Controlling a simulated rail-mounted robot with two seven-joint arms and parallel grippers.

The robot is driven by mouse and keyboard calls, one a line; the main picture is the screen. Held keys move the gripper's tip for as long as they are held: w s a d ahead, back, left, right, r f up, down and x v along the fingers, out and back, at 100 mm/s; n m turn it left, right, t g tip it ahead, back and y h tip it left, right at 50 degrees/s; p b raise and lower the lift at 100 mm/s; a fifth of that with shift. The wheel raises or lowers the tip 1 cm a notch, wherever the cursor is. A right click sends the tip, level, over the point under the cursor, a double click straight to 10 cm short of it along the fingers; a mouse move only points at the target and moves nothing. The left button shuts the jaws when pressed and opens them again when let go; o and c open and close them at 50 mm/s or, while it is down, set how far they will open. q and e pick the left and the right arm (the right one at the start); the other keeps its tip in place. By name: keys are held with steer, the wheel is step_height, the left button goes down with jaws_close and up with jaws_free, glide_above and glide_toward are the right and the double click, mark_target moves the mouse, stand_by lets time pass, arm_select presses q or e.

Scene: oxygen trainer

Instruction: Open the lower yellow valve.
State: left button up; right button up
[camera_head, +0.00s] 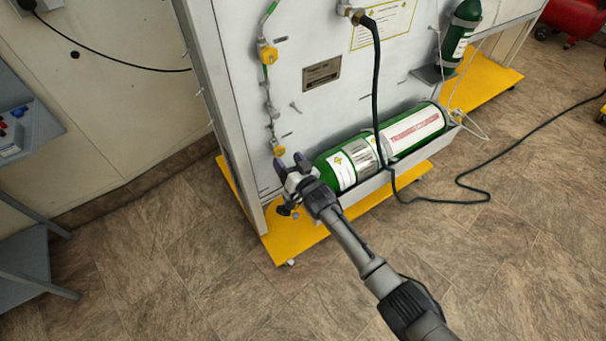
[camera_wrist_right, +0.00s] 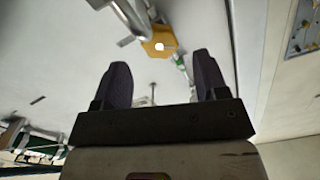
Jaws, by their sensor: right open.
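The lower yellow valve (camera_head: 278,150) sits at the bottom of a thin pipe line on the grey panel's left side. My right gripper (camera_head: 291,163) is just below and to the right of it, open and empty, with its fingers pointing towards the panel. In the right wrist view, a yellow valve (camera_wrist_right: 155,47), which seems to be this lower one, shows beyond and between the two spread dark fingers (camera_wrist_right: 163,80). No contact with it can be seen. My left gripper is not in view.
An upper yellow valve (camera_head: 268,54) is higher on the same line. A large green cylinder (camera_head: 343,173) lies in a tray right of my gripper. A dark hose (camera_head: 376,95) hangs down the panel. The yellow base (camera_head: 277,247) juts out over open floor.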

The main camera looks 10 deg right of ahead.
steer(key=p+v, duration=0.3)
steer(key=v, duration=0.6)
steer(key=shift+s, duration=0.15)
